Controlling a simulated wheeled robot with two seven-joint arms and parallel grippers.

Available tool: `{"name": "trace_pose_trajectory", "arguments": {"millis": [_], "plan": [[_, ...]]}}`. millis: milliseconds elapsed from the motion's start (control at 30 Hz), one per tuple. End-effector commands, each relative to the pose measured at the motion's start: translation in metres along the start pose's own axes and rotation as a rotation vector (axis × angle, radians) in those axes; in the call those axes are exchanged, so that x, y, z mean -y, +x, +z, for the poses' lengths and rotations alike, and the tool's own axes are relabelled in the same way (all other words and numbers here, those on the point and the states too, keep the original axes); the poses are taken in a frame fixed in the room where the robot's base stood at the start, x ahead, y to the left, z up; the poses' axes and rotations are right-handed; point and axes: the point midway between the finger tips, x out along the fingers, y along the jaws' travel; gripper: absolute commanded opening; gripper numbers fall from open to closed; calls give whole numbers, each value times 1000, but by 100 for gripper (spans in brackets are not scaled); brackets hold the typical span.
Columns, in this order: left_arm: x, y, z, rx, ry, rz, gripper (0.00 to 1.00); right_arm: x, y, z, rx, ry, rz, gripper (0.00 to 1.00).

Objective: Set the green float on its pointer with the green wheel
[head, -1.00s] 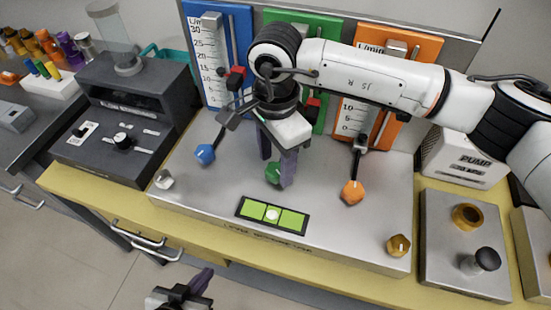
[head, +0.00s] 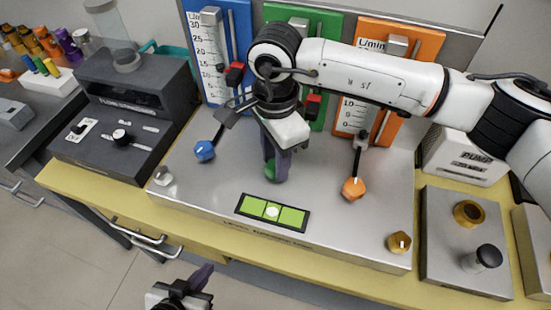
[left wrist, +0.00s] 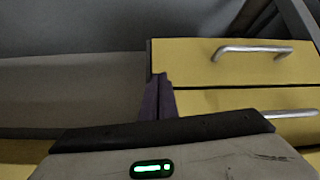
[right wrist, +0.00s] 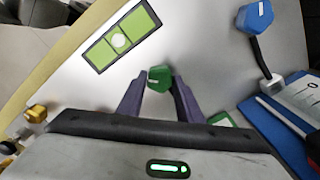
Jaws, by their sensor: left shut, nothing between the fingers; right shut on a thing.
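The green wheel (right wrist: 160,79) sits between the fingers of my right gripper (right wrist: 159,84) in the right wrist view. In the head view the right gripper (head: 277,170) reaches down over the panel, shut on the green wheel (head: 269,167). The green flowmeter panel (head: 325,27) stands behind. My right arm hides most of its scale, and I cannot make out the green float or its pointer. My left gripper (head: 200,280) is shut and empty, low in front of the bench. Its closed fingers show in the left wrist view (left wrist: 158,98).
Beside the green wheel are a blue wheel (head: 204,150) and an orange wheel (head: 354,187). A green level indicator (head: 285,215) lies in front. Blue (head: 240,25) and orange (head: 427,50) flowmeters flank the green one. Drawer handles (left wrist: 252,50) are near my left gripper.

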Motion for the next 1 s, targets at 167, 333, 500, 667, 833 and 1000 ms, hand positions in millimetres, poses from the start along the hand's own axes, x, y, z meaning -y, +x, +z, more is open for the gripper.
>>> {"name": "trace_pose_trajectory", "arguments": {"millis": [167,333,500,667,833,1000], "plan": [[1,11,11,0,0,0,0,1,3,0,0,109,-2,10],[2,22,22,0,0,0,0,1,3,0,0,257,-3,10],[2,32,32,6,6,1,0,1,3,0,1,420,-3,10],[-1,38,33,-2,12,8,0,1,3,0,0,572,-3,10],[-7,44,35,-4,16,19,0,1,2,0,1,733,-4,10],[-8,50,37,-11,19,21,0,1,2,0,2,894,-3,10]]}}
